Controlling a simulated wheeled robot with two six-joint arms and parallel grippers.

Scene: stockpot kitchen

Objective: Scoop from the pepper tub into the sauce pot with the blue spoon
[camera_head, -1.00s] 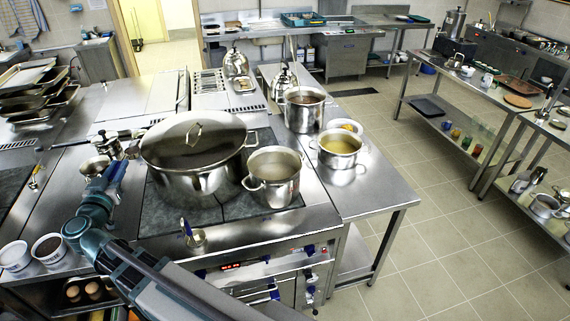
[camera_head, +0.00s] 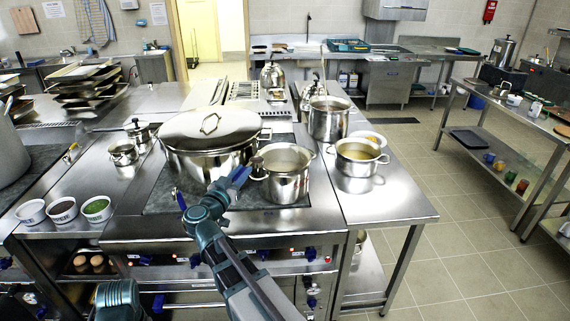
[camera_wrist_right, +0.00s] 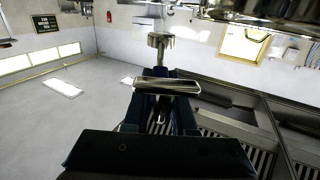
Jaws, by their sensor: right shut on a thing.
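Three labelled white tubs stand at the left counter edge, a left tub (camera_head: 31,212), a middle tub with dark contents (camera_head: 62,210) and one with green contents (camera_head: 97,208). The labels are too small to read; the middle one looks most like the pepper tub. The likely sauce pot (camera_head: 286,186) stands on the hob with its lid off. My right gripper (camera_head: 236,180) is at its left side, shut on the blue spoon (camera_head: 241,175). The spoon's dark end is close to the pot's rim; contact is unclear. The right wrist view shows metal (camera_wrist_right: 166,87) at the jaws. My left gripper is out of view.
A large lidded stockpot (camera_head: 190,165) stands just left of the pot. An open pot (camera_head: 357,165) and a taller pot (camera_head: 328,122) stand to the right. A blue handle (camera_head: 181,200) sticks up at the hob's front, partly behind my arm.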

